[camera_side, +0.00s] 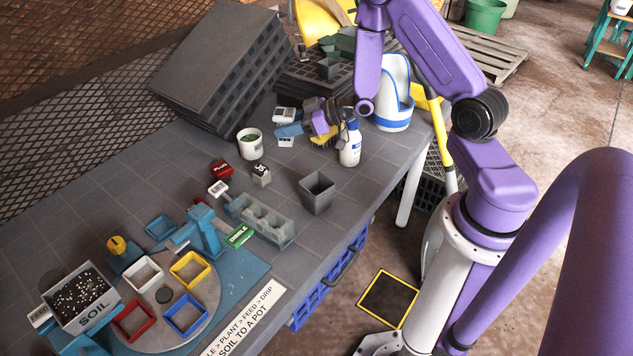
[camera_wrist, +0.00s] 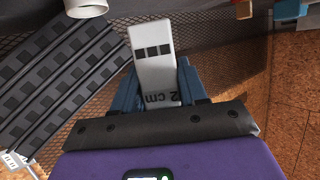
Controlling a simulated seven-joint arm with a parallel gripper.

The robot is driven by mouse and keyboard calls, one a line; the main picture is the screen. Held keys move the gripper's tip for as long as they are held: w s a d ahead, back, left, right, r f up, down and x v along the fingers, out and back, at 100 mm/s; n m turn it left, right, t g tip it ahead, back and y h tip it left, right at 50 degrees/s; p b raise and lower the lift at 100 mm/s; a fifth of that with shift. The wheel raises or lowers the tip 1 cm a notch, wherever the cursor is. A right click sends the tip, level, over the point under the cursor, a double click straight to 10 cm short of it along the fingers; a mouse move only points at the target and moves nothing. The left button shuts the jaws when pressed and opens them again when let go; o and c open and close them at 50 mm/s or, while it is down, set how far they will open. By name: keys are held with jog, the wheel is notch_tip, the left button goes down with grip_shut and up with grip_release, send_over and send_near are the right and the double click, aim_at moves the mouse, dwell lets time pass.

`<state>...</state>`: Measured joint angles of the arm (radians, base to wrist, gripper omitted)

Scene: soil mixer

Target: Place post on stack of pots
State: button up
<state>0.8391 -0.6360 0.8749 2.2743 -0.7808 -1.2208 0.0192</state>
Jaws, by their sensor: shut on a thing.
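My gripper (camera_side: 289,130) is shut on a white post in the side view, above the rear of the table. In the wrist view, the blue fingers (camera_wrist: 160,88) clasp the white post (camera_wrist: 152,48) from both sides. The post has dark squares and a "2 cm" mark. In the side view, white parts of the post (camera_side: 285,114) show around the finger. A dark grey square pot (camera_side: 317,192) stands upright on the table, nearer the front edge and apart from my gripper. I cannot tell how many pots are nested there.
A spray bottle (camera_side: 350,152) stands close to my gripper's right. A white cup (camera_side: 249,144) stands left, near leaning black trays (camera_side: 212,65). A grey holder (camera_side: 258,220) lies left of the pot. A soil box (camera_side: 82,299) and turntable (camera_side: 165,325) occupy the front left.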

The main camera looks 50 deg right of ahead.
jog(key=s+a+r+n+g+y, duration=0.3)
jog(key=s+n+g+y, duration=0.3)
jog(key=s, duration=0.4)
jog(key=n, duration=0.1)
send_over(320, 181)
jog(key=shift+g+h, duration=0.3)
jog(key=shift+g, duration=0.1)
jog(key=shift+a+f, duration=0.15)
jog(key=shift+f, duration=1.9)
jog(key=shift+a+f, duration=0.1)
jog(key=shift+f, duration=1.9)
jog(key=shift+f, duration=0.1)
jog(key=o, duration=1.3)
jog(key=shift+c, duration=0.2)
jog(key=shift+d+r, duration=0.25)
jog(key=shift+d, duration=0.05)
jog(key=v, duration=1.1)
jog(key=shift+d, duration=0.2)
